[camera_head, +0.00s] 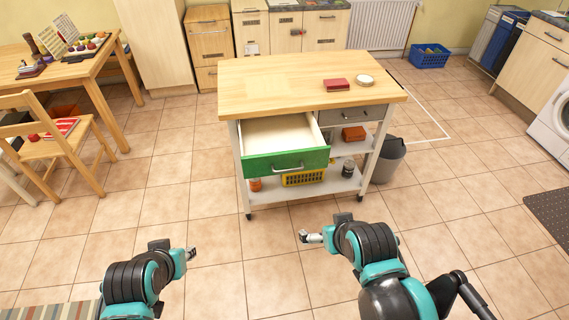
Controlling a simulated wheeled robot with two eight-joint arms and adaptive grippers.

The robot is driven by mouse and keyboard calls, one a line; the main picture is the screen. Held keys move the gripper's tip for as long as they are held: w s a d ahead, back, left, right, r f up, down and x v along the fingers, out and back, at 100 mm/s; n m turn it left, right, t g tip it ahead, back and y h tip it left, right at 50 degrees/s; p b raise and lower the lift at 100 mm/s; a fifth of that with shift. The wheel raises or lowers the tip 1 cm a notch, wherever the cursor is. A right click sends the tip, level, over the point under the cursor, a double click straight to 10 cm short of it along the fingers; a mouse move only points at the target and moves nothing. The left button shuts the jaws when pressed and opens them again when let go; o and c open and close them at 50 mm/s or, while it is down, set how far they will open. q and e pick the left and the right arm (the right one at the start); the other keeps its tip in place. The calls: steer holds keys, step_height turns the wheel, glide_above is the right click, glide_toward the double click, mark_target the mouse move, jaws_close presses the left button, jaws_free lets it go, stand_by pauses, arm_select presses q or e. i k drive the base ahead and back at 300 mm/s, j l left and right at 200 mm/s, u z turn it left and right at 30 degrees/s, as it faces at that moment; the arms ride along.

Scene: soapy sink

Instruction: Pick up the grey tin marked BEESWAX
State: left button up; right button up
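No label reading BEESWAX can be made out at this size. A small round, pale item (364,80), perhaps a tin, lies on the wooden top of the trolley (270,80), right of a red box (336,85). I cannot tell whether it is the grey tin. The green-fronted drawer (287,162) is pulled out, and its visible inside looks empty. My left gripper (191,253) and my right gripper (304,236) are both in front of the trolley, well short of it. Neither visibly holds anything; their fingers are too small to judge.
The grey drawer (352,113) is shut. The trolley's shelves hold a yellow basket (303,178), a dark jar (348,165) and a reddish-brown box (353,133). A grey bin (387,160) stands at its right. A chair (60,145) and table are at left. The floor in front is clear.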

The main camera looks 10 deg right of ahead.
mark_target(364, 80)
steer(key=i+l, duration=0.2)
steer(key=l, duration=0.15)
steer(key=i+l, duration=0.2)
steer(key=l, duration=0.15)
steer(key=i+l, duration=0.25)
steer(key=l, duration=0.1)
